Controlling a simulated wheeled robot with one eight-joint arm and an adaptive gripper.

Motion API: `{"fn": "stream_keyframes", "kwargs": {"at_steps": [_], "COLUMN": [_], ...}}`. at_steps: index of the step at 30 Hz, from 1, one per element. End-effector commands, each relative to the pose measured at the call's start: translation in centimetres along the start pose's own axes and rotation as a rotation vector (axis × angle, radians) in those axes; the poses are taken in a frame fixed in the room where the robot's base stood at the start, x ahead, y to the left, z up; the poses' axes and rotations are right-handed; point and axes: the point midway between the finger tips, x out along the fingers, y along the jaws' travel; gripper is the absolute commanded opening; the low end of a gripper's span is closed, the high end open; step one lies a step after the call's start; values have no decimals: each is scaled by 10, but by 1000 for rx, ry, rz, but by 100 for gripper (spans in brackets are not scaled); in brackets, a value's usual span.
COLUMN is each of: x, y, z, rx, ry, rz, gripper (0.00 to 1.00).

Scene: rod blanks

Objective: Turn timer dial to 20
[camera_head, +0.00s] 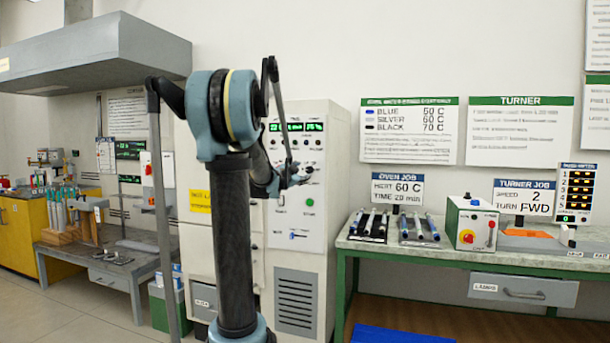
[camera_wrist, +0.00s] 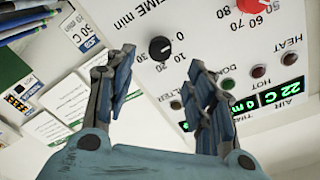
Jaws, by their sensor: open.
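The black timer dial (camera_wrist: 160,48) is on the white oven panel (camera_wrist: 205,22) in the wrist view, marked "TIME min" with 0, 10, 20 and 30 around it. Its small white mark seems to face the 0 side, but this is too small to be sure. My gripper (camera_wrist: 163,82) is open and empty, its two fingers spread to either side below the dial in the picture. I cannot tell how far the fingers are from the panel. In the head view my gripper (camera_head: 288,180) is in front of the oven cabinet (camera_head: 335,170), where my arm hides the dial.
A red heat dial (camera_wrist: 252,5) is beside the timer dial. Lamps and a green display (camera_wrist: 272,98) reading 22 C and 0 min are on the same panel. The oven job sign (camera_head: 397,188) reads 60 C, 20 min. A bench (camera_head: 400,247) with rod trays stands right.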

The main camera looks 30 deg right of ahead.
Motion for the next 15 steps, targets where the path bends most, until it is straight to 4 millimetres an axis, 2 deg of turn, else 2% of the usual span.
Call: {"fn": "stream_keyframes", "kwargs": {"at_steps": [9,15], "x": [47,69], "y": [0,0], "z": [0,0], "rx": [0,0], "ry": [1,-1], "rz": [0,-1], "gripper": [50,50]}}
